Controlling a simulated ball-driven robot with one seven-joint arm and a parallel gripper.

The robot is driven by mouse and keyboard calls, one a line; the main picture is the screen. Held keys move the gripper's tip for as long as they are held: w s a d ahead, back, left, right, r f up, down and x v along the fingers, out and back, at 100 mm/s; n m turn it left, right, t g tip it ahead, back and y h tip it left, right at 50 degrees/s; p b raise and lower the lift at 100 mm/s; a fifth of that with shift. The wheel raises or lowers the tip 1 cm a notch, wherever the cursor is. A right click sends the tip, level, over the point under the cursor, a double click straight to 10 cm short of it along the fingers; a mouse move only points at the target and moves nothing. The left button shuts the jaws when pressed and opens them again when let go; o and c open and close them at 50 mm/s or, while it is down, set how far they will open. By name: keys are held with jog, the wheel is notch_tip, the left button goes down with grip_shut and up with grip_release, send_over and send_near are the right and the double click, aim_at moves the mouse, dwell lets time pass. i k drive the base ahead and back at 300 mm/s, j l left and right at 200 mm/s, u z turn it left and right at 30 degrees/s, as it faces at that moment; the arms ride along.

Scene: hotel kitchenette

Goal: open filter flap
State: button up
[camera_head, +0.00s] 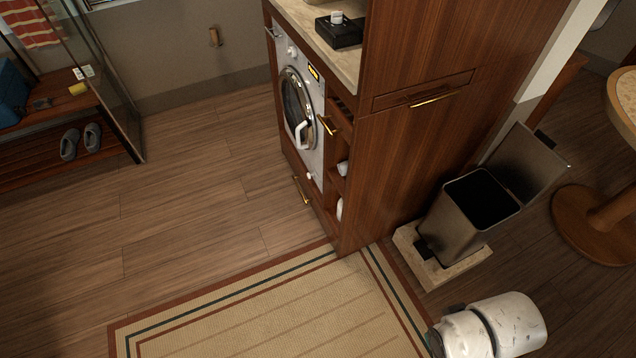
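A white front-loading washing machine (314,88) is built into the wooden cabinet, seen at a steep angle. Its round door (292,104) has a chrome ring and dark glass, with a pale handle (301,133) at its lower edge; the door looks shut. A small white piece (309,176) shows low on the machine's front. I cannot tell whether it is part of the filter flap, and no flap is clearly made out. My gripper does not show. A white, scuffed rounded part at the bottom right appears to be of my arm.
The wooden floor (190,190) in front of the washer is clear. A striped rug (280,325) lies nearer. A bin (450,225) with its lid up stands right of the cabinet (400,150). A shoe bench (110,110) is at left, a round table (622,110) at right.

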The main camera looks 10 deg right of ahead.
aim_at(315, 176)
jog(key=i+j+z, duration=0.1)
jog(key=j, duration=0.4)
jog(key=i+j, duration=0.5)
jog(key=i, duration=0.25)
jog(key=i+j+z, duration=0.15)
jog(key=i+j, duration=0.3)
jog(key=i, duration=0.3)
jog(key=i+j, duration=0.55)
jog(key=i, duration=0.15)
jog(key=l+z, duration=0.05)
